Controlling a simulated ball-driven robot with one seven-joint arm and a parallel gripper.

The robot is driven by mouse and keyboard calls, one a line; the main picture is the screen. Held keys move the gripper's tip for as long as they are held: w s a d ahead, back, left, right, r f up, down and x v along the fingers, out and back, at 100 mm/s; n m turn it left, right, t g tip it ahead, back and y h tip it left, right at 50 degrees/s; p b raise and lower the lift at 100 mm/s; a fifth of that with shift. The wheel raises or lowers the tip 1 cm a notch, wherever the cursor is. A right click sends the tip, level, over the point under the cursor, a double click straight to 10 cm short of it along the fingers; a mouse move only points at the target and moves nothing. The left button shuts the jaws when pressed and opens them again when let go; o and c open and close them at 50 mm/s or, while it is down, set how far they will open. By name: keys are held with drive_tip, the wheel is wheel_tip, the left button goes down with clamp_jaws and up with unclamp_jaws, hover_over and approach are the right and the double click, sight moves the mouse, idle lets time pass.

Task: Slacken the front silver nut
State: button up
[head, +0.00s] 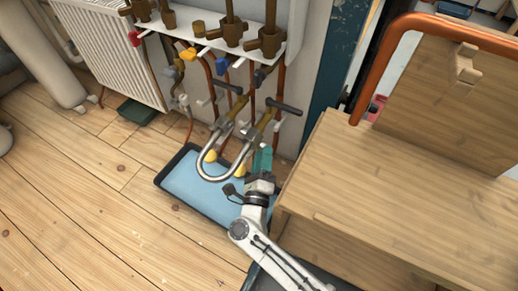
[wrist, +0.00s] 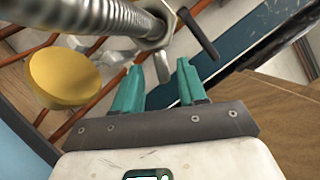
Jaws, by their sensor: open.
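A U-shaped silver corrugated hose (head: 218,175) hangs under the valves, with a silver nut at each upper end. The front silver nut (head: 253,135) is on the nearer, right-hand end, below a dark lever handle. In the wrist view this nut (wrist: 155,28) is at the top, with a flat silver tab below it. My gripper (head: 263,155) has teal fingers and is just below and beside the hose end. In the wrist view the fingers of my gripper (wrist: 160,70) are apart, and the tab appears between their tips. I cannot tell whether they touch it.
A yellow disc (wrist: 63,77) is left of my fingers. A dark-rimmed blue tray (head: 190,187) lies on the floor below the hose. Copper pipes run behind. A wooden bench (head: 400,190) stands close on the right. The dark lever handle (wrist: 198,33) is near the fingertips.

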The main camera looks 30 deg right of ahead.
drive_tip(key=s+a+f+m+p, duration=0.1)
drive_tip(key=s+a+p, duration=0.3)
drive_tip(key=s+a, duration=0.8)
drive_tip(key=w+a+r+n+y+p, duration=0.2)
drive_tip(key=w+r+n+y+p, duration=0.1)
drive_tip(key=r+n+y+p, duration=0.7)
drive_tip(key=w+a+r+n+y+p, duration=0.25)
drive_tip(key=r+n+y+p, duration=0.5)
drive_tip(key=r+n, duration=0.45)
drive_tip(key=s+d+r+n+g+h+p, duration=0.1)
drive_tip(key=s+d+r+n+g+p, duration=0.5)
drive_tip(key=d+n+g+p, duration=0.2)
drive_tip(key=shift+d+p, duration=0.5)
drive_tip(key=shift+p, duration=0.65)
drive_tip(key=shift+o, duration=0.4)
